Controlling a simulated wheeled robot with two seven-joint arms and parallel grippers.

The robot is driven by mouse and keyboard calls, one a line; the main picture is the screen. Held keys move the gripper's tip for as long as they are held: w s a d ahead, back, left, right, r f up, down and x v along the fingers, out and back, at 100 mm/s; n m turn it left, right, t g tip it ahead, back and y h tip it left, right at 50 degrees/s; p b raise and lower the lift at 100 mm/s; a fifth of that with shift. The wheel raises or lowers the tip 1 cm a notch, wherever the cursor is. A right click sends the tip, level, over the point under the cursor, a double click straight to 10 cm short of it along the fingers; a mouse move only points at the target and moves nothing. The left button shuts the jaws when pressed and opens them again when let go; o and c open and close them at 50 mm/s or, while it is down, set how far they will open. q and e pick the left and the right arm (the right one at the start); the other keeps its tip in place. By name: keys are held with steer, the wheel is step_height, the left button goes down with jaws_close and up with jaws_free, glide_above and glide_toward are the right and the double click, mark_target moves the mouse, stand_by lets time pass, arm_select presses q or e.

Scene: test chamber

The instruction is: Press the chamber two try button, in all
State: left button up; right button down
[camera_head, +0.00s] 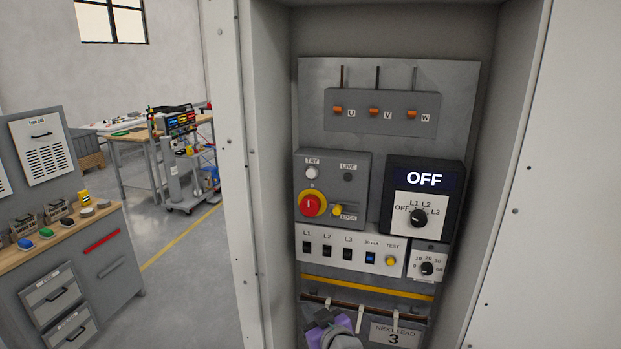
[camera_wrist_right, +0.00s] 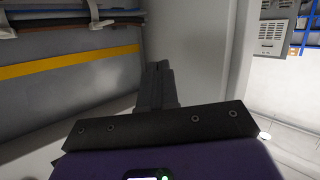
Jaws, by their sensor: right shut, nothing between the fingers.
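The white TRY button (camera_head: 312,173) sits at the upper left of a grey control box (camera_head: 332,188) inside the open cabinet. Beside it is a dark LIVE lamp (camera_head: 348,177); below are a red rotary knob (camera_head: 312,204) and a yellow LOCK part (camera_head: 337,210). My right gripper (camera_head: 325,322) is at the bottom of the head view, well below the button and partly cut off by the frame. In the right wrist view its fingers (camera_wrist_right: 160,80) are together and empty. The button does not show in the wrist view. My left gripper is not in view.
Right of the box is a black OFF display (camera_head: 424,178) with a selector dial (camera_head: 418,217). A switch row (camera_head: 365,252) and a yellow strip (camera_head: 368,287) lie below. Cabinet side walls (camera_head: 270,150) flank the panel. A workbench (camera_head: 60,250) stands at the left.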

mark_target(311, 173)
steer(key=s+a+r+n+t+y+p, duration=0.1)
steer(key=s+r+n+t, duration=0.1)
steer(key=r, duration=1.4)
steer(key=s+a+r+n+t+y+p, duration=0.1)
steer(key=s+a+r+n+t+y, duration=0.1)
steer(key=r, duration=1.3)
steer(key=shift+s+r+t, duration=0.4)
steer(key=shift+s+t, duration=0.25)
steer(key=shift+t, duration=0.25)
steer(key=shift+w+p, duration=0.1)
steer(key=shift+p, duration=0.2)
steer(key=shift+w+d+f+p, duration=0.1)
steer(key=shift+w+d+p, duration=0.25)
steer(key=shift+w, duration=1)
steer(key=shift+w+d+r+p, duration=0.15)
steer(key=shift+w+d, duration=0.4)
steer(key=shift+w, duration=0.85)
steer(key=shift+w+d+f+p, duration=0.2)
steer(key=shift+w+d, duration=0.25)
steer(key=shift+w, duration=0.9)
steer(key=shift+w, duration=0.1)
steer(key=shift+w+d, duration=0.1)
steer(key=shift+w, duration=0.25)
